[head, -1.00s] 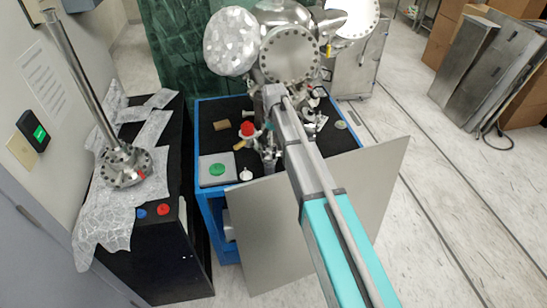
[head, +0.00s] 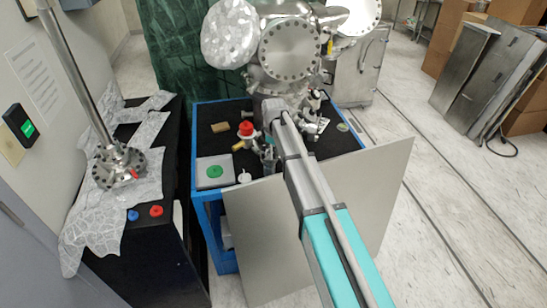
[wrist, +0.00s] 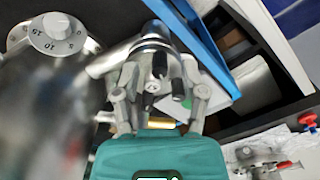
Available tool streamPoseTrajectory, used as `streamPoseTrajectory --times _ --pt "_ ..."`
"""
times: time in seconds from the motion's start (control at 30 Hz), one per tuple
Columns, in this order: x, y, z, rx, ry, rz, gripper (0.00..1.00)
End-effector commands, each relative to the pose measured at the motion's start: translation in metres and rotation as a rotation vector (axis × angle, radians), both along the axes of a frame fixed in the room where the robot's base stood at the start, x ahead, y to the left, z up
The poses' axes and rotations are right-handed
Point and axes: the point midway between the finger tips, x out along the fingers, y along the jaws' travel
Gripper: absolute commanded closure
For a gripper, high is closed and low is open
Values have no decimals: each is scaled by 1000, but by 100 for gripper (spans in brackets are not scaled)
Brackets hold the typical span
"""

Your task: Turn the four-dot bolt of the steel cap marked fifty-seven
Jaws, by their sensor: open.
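In the wrist view a round steel cap (wrist: 56,34) with dark marks on its face shows at the upper left, beside a large blurred steel body (wrist: 45,110). My gripper is largely hidden there behind the arm.
The blue-framed cart (head: 203,225) carries a red knob (head: 246,128) and a plate with a green disc (head: 214,171). A grey panel (head: 262,240) leans in front. A black cabinet (head: 150,255) stands left, with foil and a flanged steel post.

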Motion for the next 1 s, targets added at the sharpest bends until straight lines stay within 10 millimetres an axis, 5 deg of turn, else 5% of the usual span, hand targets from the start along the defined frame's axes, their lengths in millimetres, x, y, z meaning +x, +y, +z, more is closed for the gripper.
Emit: streamPoseTrajectory --times 0.57,0.87,1.0 --pt "0 0 -8 0 0 0 45" --pt "0 0 -8 0 0 0 100" --pt "0 0 -8 0 0 0 100"
